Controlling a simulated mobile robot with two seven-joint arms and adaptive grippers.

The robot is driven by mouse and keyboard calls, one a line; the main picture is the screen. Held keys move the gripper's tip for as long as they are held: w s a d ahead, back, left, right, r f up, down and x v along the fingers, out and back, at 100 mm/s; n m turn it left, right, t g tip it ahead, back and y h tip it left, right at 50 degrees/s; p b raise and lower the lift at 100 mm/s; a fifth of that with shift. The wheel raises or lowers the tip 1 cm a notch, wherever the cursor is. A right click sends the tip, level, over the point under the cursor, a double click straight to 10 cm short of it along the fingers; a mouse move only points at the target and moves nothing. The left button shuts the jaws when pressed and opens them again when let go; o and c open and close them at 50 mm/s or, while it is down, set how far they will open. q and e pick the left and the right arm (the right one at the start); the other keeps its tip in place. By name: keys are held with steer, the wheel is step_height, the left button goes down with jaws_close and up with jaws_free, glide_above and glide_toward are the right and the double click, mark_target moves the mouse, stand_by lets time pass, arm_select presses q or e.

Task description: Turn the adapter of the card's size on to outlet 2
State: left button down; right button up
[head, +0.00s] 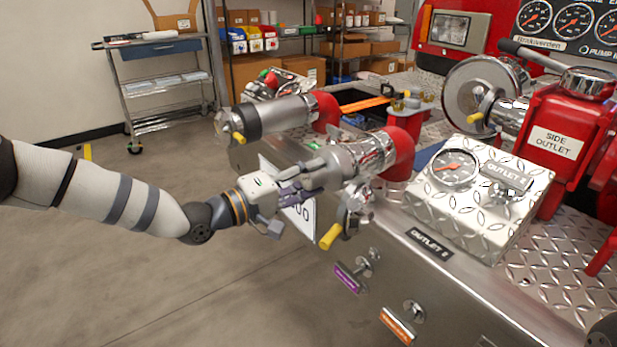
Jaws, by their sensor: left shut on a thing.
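My left gripper (312,178) reaches in from the left and is shut on a silver adapter (331,160). The adapter is at the open end of the polished outlet pipe (372,152), which runs back to a red elbow; whether its thread has engaged cannot be seen. The label below this outlet (430,243) reads "OUTLET" with a hard-to-read number. A white card (298,218) hangs behind the gripper, and only part of its number, ending in zeros, shows. My right gripper is not in view.
A second outlet (270,118) with a dark ring stands further back. A yellow-handled valve (331,236) hangs below the near outlet. Purple (348,278) and orange (397,325) tagged handles stick out from the bumper front. A gauge panel (480,190) stands to the right.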

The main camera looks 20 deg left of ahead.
arm_select(q)
steer(key=shift+w+d+r, duration=0.1)
steer(key=shift+w+d, duration=0.35)
steer(key=shift+w, duration=0.1)
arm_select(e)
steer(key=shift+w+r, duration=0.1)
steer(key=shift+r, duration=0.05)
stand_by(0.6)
arm_select(q)
steer(key=m+p, duration=0.2)
steer(key=m, duration=0.1)
steer(key=shift+r+m, duration=0.3)
steer(key=shift+r, duration=0.05)
steer(key=shift+f+m+p, duration=0.15)
steer(key=shift+m+p, duration=0.4)
steer(key=shift+m, duration=0.15)
steer(key=shift+f, duration=0.2)
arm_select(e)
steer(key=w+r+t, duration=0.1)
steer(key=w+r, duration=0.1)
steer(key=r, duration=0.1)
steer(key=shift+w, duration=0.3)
